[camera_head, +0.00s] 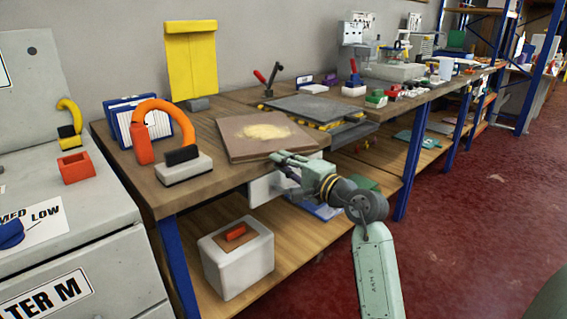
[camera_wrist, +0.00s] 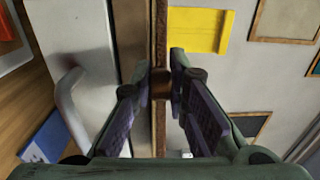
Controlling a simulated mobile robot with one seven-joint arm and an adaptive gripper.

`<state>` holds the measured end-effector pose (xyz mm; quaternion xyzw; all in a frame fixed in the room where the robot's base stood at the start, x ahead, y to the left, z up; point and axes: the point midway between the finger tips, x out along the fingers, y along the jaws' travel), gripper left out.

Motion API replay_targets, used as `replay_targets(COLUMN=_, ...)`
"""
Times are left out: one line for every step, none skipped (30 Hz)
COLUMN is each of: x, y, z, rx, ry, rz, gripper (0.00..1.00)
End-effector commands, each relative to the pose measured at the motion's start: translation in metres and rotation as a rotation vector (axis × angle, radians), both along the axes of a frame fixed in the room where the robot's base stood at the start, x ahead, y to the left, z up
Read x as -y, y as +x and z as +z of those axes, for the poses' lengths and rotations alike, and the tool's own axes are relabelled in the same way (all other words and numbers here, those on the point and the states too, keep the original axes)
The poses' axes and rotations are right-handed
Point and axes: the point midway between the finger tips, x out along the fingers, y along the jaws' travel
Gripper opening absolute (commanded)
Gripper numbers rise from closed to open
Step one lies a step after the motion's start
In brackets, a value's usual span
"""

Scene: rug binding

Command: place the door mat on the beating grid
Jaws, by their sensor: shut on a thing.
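The door mat (camera_head: 235,148) is a brown rectangle with a pale tan patch in its middle. It lies roughly flat over the front of the wooden bench; I cannot tell whether it touches the top. My gripper (camera_head: 280,158) is shut on its near right edge. In the wrist view the mat (camera_wrist: 160,40) shows edge-on as a thin brown strip between the fingers of my gripper (camera_wrist: 162,85). What looks like the beating grid (camera_head: 318,107), dark grey with yellow-and-black trim, sits just behind and right of the mat.
An orange hoop-shaped object (camera_head: 142,150) and a white block with a black top (camera_head: 184,165) stand left of the mat. A yellow upright panel (camera_head: 190,60) and a red-handled lever tool (camera_head: 267,80) stand behind. Small blocks (camera_head: 376,98) lie right of the grid.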

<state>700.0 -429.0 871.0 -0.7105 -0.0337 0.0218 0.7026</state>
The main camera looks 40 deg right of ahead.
Motion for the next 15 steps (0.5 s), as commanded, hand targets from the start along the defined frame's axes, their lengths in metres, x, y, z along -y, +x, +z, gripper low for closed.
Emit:
replay_targets(x=0.0001, y=-0.0003, z=-0.0015, rx=0.002, ry=-0.001, rz=-0.001, gripper=0.00)
replay_targets(x=0.0002, y=-0.0002, z=-0.0022, rx=0.002, ry=-0.001, rz=-0.001, gripper=0.00)
replay_targets(x=0.0001, y=-0.0001, z=-0.0021, rx=0.000, ry=0.000, rz=0.000, gripper=0.16)
replay_targets(x=0.0002, y=-0.0001, z=-0.0015, rx=0.000, ry=0.000, rz=0.000, gripper=0.18)
replay_targets(x=0.0002, y=-0.0001, z=-0.0015, rx=0.000, ry=0.000, rz=0.000, gripper=0.20)
replay_targets(x=0.0002, y=-0.0001, z=-0.0015, rx=0.000, ry=0.001, rz=0.000, gripper=0.23)
replay_targets(x=0.0002, y=-0.0001, z=-0.0015, rx=0.000, ry=0.000, rz=0.000, gripper=0.25)
replay_targets(x=0.0002, y=-0.0001, z=-0.0015, rx=0.000, ry=0.000, rz=0.000, gripper=0.27)
replay_targets(x=0.0002, y=-0.0001, z=-0.0015, rx=0.000, ry=0.000, rz=0.000, gripper=0.29)
replay_targets(x=0.0002, y=-0.0001, z=-0.0015, rx=0.000, ry=0.001, rz=0.000, gripper=0.31)
replay_targets(x=0.0002, y=-0.0001, z=-0.0014, rx=0.000, ry=0.001, rz=0.000, gripper=0.33)
replay_targets(x=0.0002, y=-0.0001, z=-0.0014, rx=0.000, ry=0.000, rz=0.000, gripper=0.35)
replay_targets(x=0.0002, y=-0.0002, z=-0.0014, rx=0.000, ry=0.000, rz=0.000, gripper=0.35)
replay_targets(x=0.0003, y=-0.0002, z=-0.0014, rx=0.000, ry=0.001, rz=0.000, gripper=0.35)
replay_targets(x=0.0003, y=-0.0002, z=-0.0014, rx=0.000, ry=0.001, rz=0.000, gripper=0.35)
